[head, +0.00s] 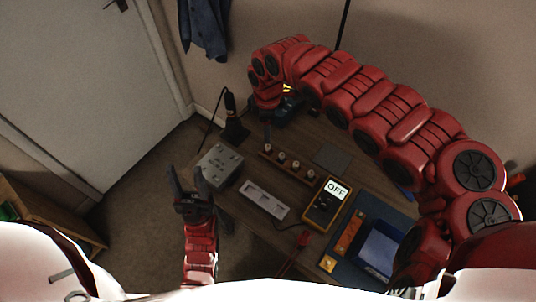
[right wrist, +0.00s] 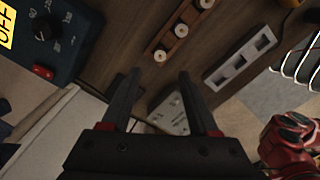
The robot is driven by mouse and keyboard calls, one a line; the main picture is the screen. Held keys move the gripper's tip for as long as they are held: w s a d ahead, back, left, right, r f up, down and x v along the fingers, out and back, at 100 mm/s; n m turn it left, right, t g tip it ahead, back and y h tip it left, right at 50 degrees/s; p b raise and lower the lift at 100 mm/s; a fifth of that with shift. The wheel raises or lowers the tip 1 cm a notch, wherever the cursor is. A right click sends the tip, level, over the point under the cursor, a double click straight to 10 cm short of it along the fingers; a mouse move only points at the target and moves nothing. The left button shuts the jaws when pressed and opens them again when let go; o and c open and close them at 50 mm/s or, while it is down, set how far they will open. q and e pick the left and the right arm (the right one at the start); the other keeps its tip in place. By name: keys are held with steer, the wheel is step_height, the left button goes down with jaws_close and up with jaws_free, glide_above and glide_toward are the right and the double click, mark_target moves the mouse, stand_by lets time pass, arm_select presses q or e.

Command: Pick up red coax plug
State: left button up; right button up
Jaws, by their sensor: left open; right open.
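No red coax plug can be made out for certain. A thin red piece (head: 303,239) lies near the table's front edge in the head view, too small to identify. In the right wrist view, a small red part (right wrist: 43,72) sits on a dark blue device (right wrist: 62,38); I cannot tell if it is a plug or a switch. My right gripper (head: 267,130) is over the back left of the table, open and empty in the right wrist view (right wrist: 158,74). My left gripper (head: 188,182) is open and empty, off the table's left edge.
A grey box (head: 219,165), a knob rack (head: 262,153), a white slotted tray (head: 264,200) and a yellow meter (head: 325,205) reading OFF stand on the table. A soldering iron stand (head: 235,130) is at the back left.

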mark_target(268, 145)
step_height(268, 145, down, 4)
steer(key=shift+f+p, duration=0.2)
steer(key=shift+p, duration=0.55)
steer(key=shift+s+f, duration=0.1)
steer(key=shift+f, duration=0.25)
step_height(268, 145, down, 5)
steer(key=shift+r+p, duration=0.1)
steer(key=shift+p, duration=0.65)
jaws_close()
